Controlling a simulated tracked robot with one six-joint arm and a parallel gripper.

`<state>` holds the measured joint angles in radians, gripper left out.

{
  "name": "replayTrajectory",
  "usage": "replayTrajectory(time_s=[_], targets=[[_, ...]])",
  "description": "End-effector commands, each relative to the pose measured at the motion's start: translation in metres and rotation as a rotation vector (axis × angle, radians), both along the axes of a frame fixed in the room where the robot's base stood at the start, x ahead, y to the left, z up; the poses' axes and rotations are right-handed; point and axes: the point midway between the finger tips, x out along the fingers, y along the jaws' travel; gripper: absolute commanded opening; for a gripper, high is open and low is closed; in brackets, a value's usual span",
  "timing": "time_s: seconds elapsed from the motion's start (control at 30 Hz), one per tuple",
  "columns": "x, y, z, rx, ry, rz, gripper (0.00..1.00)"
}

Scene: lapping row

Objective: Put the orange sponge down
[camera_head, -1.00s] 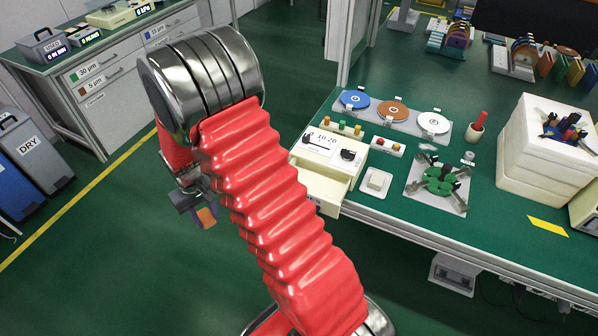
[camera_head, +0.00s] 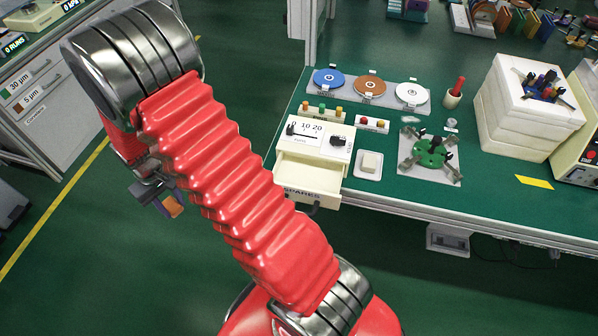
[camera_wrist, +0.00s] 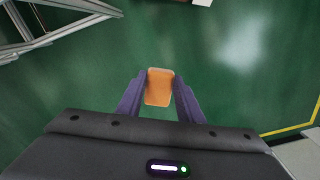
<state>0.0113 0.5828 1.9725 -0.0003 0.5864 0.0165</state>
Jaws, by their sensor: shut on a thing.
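The orange sponge (camera_wrist: 159,88) is between the two purple fingers of my gripper (camera_wrist: 158,97) in the wrist view. My gripper is shut on it and holds it over the green floor. In the head view my gripper (camera_head: 163,207) hangs to the left of the bench, partly hidden by my red arm. A piece of the orange sponge (camera_head: 173,206) shows there.
A green bench (camera_head: 410,198) stands to the right. On it are an open cream drawer unit (camera_head: 309,174), a white dish with a pale block (camera_head: 369,165), a green fixture (camera_head: 431,152), coloured discs (camera_head: 370,86) and white foam boxes (camera_head: 520,110). Open floor lies below my gripper.

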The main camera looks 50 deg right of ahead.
Motion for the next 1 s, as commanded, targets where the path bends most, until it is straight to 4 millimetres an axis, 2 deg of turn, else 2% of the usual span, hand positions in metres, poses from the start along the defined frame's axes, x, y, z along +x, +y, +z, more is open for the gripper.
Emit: replayTrajectory(time_s=[0.27, 0.43, 0.57, 0.67, 1.0], targets=[[0.0, 0.009, 0.0, 0.0, 0.0, 0.02, 0.12], [-0.004, -0.007, 0.009, 0.0, -0.001, -0.023, 0.12], [-0.013, -0.038, 0.022, 0.0, -0.001, -0.105, 0.12], [-0.024, -0.068, 0.036, 0.0, -0.003, -0.189, 0.12], [-0.083, -0.162, 0.08, 0.0, -0.003, -0.49, 0.12]])
